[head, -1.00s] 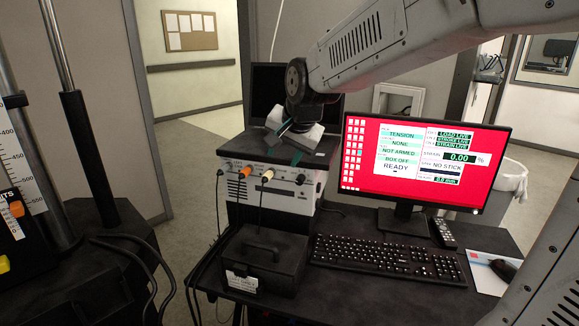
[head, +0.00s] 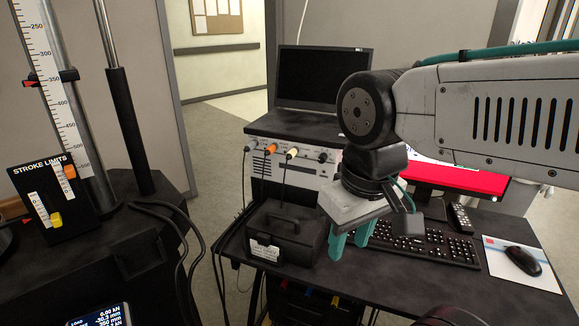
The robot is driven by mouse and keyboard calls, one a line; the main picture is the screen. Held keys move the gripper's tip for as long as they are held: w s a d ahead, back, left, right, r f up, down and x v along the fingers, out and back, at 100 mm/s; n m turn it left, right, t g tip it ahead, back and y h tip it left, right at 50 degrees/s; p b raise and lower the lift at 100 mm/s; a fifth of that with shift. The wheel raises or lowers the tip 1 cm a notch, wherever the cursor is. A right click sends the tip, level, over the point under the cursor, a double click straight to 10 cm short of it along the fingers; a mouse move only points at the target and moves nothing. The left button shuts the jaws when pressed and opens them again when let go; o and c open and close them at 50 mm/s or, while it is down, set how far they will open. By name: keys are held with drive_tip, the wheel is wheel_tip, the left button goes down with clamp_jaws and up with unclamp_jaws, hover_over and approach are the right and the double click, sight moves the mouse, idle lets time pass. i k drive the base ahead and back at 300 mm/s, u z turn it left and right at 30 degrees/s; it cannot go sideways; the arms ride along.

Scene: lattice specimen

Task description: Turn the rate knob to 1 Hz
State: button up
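A white instrument box (head: 290,178) stands on the black desk, with a row of fittings along its front panel. A small dark round knob (head: 323,157) sits at the right end of that row. The panel lettering is too small to read, so I cannot tell whether this is the rate knob or where it points. My gripper (head: 351,239) hangs in front of the keyboard's left end, lower than the box and to its right. Its two teal fingers point down and stand apart, with nothing between them. My gripper and arm hide part of the box's right side.
Orange (head: 271,149) and cream (head: 292,153) plugs with cables stick out of the panel. A black handled case (head: 286,230) stands before the box. The keyboard (head: 430,246), mouse (head: 523,260) and monitor (head: 462,180) are on the right; my arm covers most of the monitor.

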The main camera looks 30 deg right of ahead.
sight(322, 158)
drive_tip(key=u, duration=1.3)
drive_tip(key=k, duration=0.4)
drive_tip(key=z, duration=1.25)
